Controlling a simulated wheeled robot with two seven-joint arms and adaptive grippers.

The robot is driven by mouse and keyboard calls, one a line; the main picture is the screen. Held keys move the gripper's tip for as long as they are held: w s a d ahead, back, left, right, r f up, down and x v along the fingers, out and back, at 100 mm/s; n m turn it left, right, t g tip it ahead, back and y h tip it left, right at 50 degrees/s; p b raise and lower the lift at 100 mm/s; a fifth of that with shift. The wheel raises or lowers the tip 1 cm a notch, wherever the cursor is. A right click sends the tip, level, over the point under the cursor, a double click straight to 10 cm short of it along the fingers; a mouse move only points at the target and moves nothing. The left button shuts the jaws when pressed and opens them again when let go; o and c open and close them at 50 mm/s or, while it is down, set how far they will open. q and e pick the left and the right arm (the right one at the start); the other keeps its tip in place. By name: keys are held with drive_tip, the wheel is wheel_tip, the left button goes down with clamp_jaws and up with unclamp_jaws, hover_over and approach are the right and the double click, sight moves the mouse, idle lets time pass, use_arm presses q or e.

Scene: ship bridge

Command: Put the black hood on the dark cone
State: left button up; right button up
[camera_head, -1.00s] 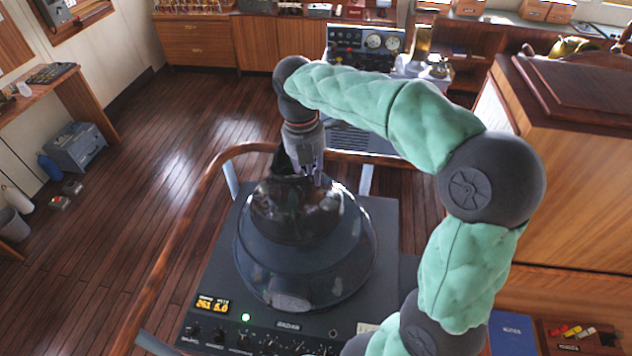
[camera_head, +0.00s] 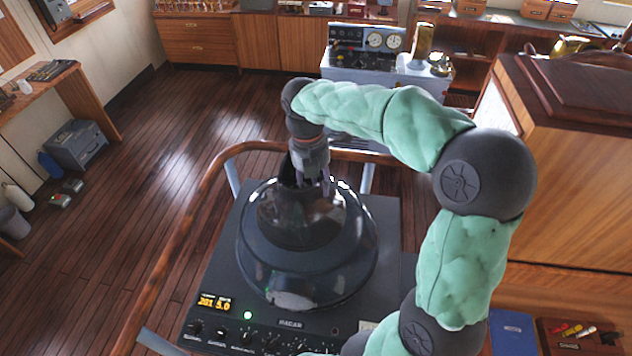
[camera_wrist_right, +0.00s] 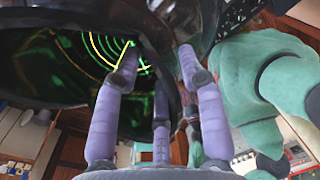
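The dark cone (camera_head: 262,268) is a wide, glossy, dark rounded housing on top of the radar console. The black hood (camera_head: 290,222) is smoked and shiny and sits at the top of the cone, roughly upright. Whether it is fully seated I cannot tell. My right gripper (camera_head: 316,190) points down at the hood's upper edge. In the right wrist view its fingers (camera_wrist_right: 158,68) lie on both sides of the hood's dark curved wall (camera_wrist_right: 168,72), with green radar rings (camera_wrist_right: 105,45) showing at left. My left gripper is not in view.
The radar console (camera_head: 222,262) has knobs and a lit readout along its front. A wooden rail (camera_head: 205,205) curves around it at left and behind. A wooden cabinet (camera_head: 570,170) stands close at right.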

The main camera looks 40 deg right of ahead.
wheel_tip(320, 180, up, 12)
drive_tip(key=w, duration=0.1)
drive_tip(key=shift+a+r, duration=0.15)
drive_tip(key=shift+a, duration=0.1)
idle(0.5)
idle(0.5)
